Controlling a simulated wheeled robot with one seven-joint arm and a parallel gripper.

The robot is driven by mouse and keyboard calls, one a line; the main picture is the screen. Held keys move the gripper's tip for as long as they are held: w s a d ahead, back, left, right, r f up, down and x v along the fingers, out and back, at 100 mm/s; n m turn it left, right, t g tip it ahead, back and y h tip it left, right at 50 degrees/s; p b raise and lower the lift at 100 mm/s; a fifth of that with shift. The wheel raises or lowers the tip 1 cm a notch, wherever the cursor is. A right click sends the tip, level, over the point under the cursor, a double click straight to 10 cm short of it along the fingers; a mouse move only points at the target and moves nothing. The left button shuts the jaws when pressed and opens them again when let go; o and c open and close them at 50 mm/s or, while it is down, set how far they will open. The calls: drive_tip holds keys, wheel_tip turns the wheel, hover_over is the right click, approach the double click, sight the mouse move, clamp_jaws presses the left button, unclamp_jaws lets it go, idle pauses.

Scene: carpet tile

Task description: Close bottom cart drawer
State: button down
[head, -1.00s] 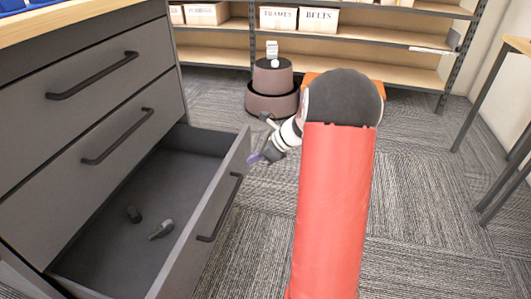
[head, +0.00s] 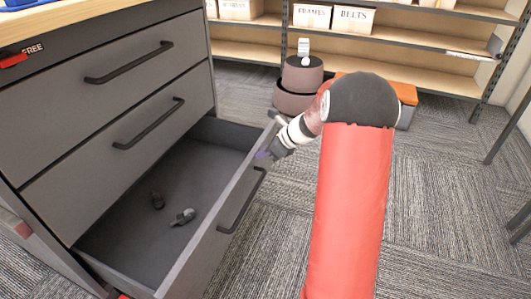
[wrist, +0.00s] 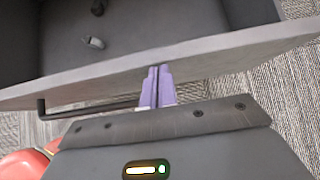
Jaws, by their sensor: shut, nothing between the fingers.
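The bottom drawer of the grey cart (head: 108,140) is pulled open. Its front panel (head: 215,238) carries a dark bar handle (head: 243,200). Two small dark objects (head: 182,217) lie inside the drawer. My gripper (head: 264,154) is at the top edge of the drawer front, near its far end. In the wrist view the purple fingers of my gripper (wrist: 157,82) are together and empty, overlapping the outer face of the drawer front (wrist: 215,62) beside the handle (wrist: 90,112). I cannot tell whether they touch it.
Two closed drawers with handles (head: 150,123) sit above the open one. A round brown stepped stool (head: 301,76) and an orange-topped box (head: 404,93) stand before the shelves (head: 430,65). Carpet (head: 440,200) is clear at right.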

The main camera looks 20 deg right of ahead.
drive_tip(key=w+a+p, duration=0.9)
drive_tip(key=w+a, duration=0.7)
